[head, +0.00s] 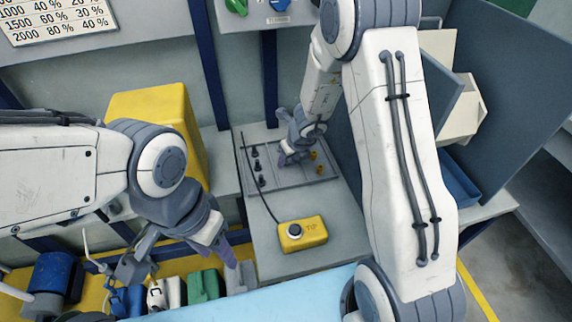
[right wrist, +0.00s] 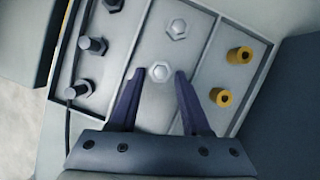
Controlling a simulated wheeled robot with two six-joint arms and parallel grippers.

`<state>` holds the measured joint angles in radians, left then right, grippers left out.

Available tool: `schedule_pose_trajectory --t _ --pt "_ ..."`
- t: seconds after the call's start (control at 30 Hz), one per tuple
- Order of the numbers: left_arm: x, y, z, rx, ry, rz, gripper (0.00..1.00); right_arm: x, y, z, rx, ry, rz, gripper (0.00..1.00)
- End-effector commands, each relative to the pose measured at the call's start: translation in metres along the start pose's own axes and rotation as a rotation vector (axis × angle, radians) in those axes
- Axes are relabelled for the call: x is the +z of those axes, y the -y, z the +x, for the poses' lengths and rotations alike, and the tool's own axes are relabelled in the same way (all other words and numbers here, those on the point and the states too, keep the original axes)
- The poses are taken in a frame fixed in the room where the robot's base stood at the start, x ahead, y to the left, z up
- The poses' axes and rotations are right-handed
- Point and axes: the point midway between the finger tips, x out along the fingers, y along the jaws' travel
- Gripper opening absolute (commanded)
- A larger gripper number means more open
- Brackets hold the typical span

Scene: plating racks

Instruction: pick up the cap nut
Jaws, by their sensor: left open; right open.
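Two silvery hexagonal cap nuts lie in the middle compartment of a grey tray (right wrist: 205,75). The nearer cap nut (right wrist: 160,73) appears between the fingertips of my right gripper (right wrist: 159,78) in the right wrist view. The farther cap nut (right wrist: 178,28) lies beyond the fingertips. My right gripper is open and empty, pointing down at the tray; I cannot tell the exact height gap. In the head view, my right gripper (head: 290,157) hides the cap nuts. My left gripper (head: 185,256) is open and empty, low at the left, away from the tray.
Black bolts (right wrist: 82,88) fill the compartment left of the cap nuts. Two brass pieces (right wrist: 221,97) stand in the right compartment. A yellow control box (head: 302,234) with a cable sits in front of the tray. A dark panel (head: 345,150) rises right of the tray.

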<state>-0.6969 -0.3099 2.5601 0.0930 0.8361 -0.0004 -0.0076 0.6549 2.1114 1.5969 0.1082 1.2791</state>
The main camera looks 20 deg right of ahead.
Motion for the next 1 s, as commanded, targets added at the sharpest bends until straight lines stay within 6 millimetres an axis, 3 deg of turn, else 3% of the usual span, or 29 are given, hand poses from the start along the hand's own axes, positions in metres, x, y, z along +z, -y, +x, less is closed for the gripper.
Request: schedule_pose_trajectory --t 0.1,0.23,0.63,1.0 --pt "0.000 0.000 -0.001 0.000 0.000 0.000 0.50 0.001 0.000 -0.001 0.000 0.000 0.000 0.47" --pt "0.000 0.000 -0.001 0.000 0.000 0.000 0.50 0.000 0.000 -0.002 0.000 0.000 0.000 0.00" --pt "-0.001 -0.001 -0.009 0.000 0.000 0.000 0.50 0.004 0.000 -0.010 0.000 0.001 0.001 0.00" --pt "-0.004 -0.005 -0.068 0.000 0.000 0.000 0.50 0.028 0.000 -0.068 0.000 0.001 0.001 0.00"
